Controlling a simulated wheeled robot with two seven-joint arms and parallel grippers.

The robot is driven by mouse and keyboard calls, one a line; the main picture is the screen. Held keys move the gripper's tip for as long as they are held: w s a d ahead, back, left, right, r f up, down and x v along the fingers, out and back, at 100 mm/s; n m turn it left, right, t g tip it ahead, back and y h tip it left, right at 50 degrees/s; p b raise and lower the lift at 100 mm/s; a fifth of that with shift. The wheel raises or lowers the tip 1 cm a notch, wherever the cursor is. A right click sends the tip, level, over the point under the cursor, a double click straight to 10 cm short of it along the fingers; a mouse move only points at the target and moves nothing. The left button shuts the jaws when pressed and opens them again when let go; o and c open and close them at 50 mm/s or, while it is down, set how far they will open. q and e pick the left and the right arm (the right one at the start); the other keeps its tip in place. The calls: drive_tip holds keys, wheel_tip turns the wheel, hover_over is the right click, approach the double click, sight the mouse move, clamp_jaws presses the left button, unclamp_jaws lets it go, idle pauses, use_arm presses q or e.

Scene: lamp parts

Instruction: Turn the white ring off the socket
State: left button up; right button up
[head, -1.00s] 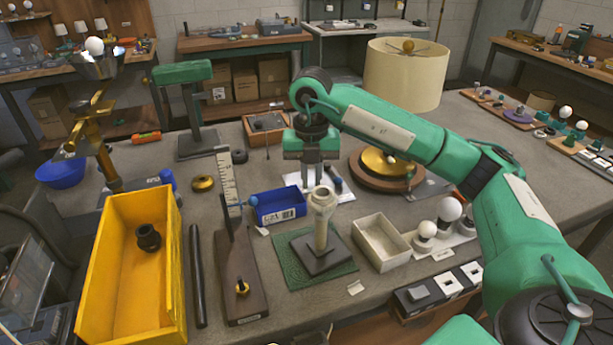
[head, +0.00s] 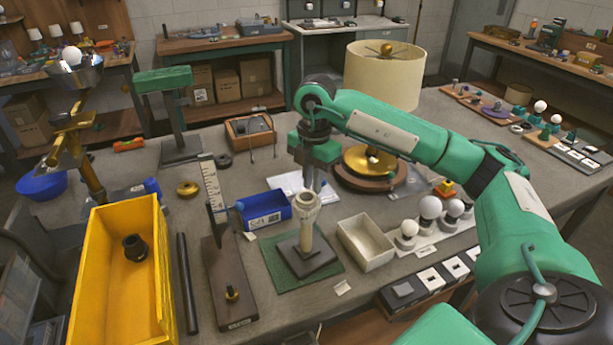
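A cream-white socket (head: 306,234) stands upright on a dark square base on a green mat (head: 268,277). A white ring (head: 307,199) is around its top end. My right gripper (head: 313,188) points down just behind and above the ring. Its fingers show narrow and edge-on, partly behind the ring, so I cannot tell how far apart they are or whether they touch it. My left gripper is not in view.
A blue bin (head: 264,211) stands left of the socket and an empty white tray (head: 366,245) right of it. White bulbs (head: 430,207) stand beyond the tray. A yellow bin (head: 87,290) holds a dark part (head: 135,248). A shaded lamp (head: 385,75) stands behind.

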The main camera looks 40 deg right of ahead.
use_arm(q)
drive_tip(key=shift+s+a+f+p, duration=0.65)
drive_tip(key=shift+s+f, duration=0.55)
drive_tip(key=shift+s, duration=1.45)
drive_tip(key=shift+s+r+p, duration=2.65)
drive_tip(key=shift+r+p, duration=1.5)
drive_tip(key=shift+p, duration=1.35)
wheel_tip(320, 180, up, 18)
drive_tip(key=p, duration=1.7)
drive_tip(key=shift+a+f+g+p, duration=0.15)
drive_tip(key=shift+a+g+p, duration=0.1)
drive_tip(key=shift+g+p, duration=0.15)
use_arm(e)
drive_tip(key=s+m, duration=0.6)
drive_tip(key=m, duration=0.9)
drive_tip(key=shift+s+d, duration=0.15)
